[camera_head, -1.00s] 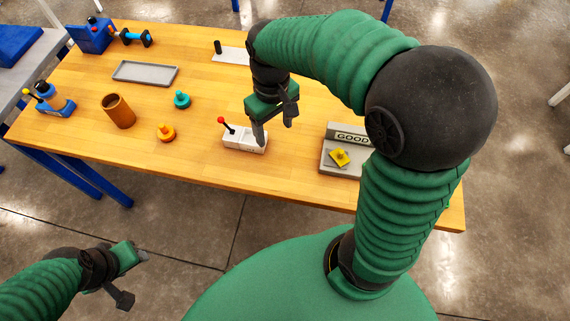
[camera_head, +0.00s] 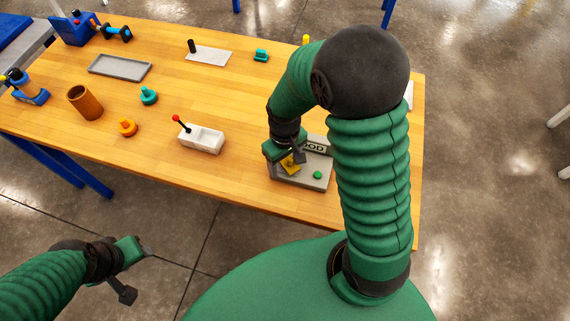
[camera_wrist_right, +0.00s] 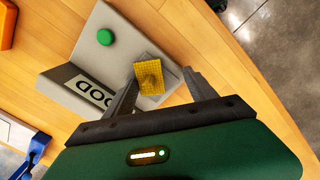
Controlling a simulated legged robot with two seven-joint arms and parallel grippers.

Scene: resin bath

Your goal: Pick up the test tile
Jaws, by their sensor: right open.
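In the right wrist view the tile (camera_wrist_right: 150,82) is between the two fingers, nearer the left one. My right gripper (camera_head: 286,163) is open above the stand and partly covers the tile; it also shows in the right wrist view (camera_wrist_right: 162,75). I cannot tell whether a finger touches the tile. My left gripper (camera_head: 138,274) is open and empty, off the table at lower left.
A green button (camera_head: 318,175) sits on the stand beside the tile. A white box with a red-tipped lever (camera_head: 204,140) stands to the left. An orange knob (camera_head: 127,128), teal knob (camera_head: 148,95), brown cup (camera_head: 85,103) and grey tray (camera_head: 119,67) are farther left.

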